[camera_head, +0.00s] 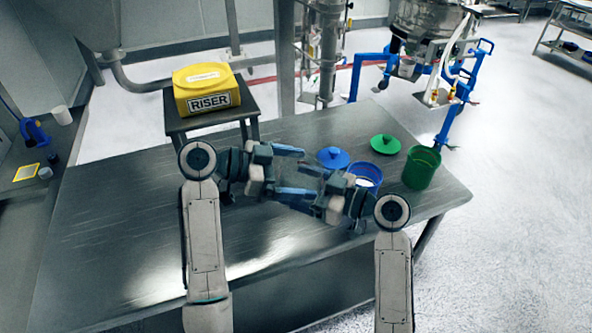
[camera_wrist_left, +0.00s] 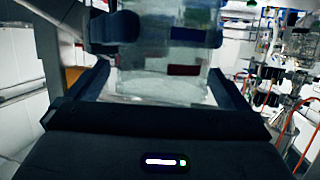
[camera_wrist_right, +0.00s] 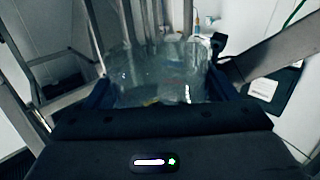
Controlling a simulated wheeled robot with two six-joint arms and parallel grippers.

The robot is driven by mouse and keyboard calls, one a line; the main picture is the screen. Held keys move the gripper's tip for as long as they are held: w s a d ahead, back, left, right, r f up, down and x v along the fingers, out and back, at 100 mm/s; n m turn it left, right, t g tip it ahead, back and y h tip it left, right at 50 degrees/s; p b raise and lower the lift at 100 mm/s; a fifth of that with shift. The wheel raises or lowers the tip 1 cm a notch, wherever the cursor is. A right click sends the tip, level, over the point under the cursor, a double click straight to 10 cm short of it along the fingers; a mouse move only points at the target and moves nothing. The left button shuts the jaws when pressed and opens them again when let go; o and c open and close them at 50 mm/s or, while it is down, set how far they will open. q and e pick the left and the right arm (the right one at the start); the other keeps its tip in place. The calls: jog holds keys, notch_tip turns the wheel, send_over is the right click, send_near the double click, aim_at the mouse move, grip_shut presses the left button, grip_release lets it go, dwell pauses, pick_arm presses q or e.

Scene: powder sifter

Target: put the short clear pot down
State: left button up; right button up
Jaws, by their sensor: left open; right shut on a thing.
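The short clear pot (camera_wrist_right: 160,75) is between the fingers of my right gripper (camera_wrist_right: 165,95), which is shut on it. The pot also fills the middle of the left wrist view (camera_wrist_left: 150,75). My left gripper (camera_head: 296,170) is open, its fingers on either side of the clear pot. In the head view the two grippers face each other above the table, and the see-through pot is hard to make out between them. I cannot tell whether the left fingers touch it.
The metal table (camera_head: 130,225) is bare at left. A blue lid (camera_head: 332,158), a blue pot (camera_head: 376,177) partly behind my right gripper, a green lid (camera_head: 388,144) and a green pot (camera_head: 421,170) stand at the right. A yellow riser box (camera_head: 207,92) sits on a stand behind.

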pick_arm(q)
jog(key=c, duration=0.9)
jog(key=shift+c, duration=0.7)
pick_arm(e)
jog(key=o, duration=1.1)
jog(key=shift+c, duration=0.2)
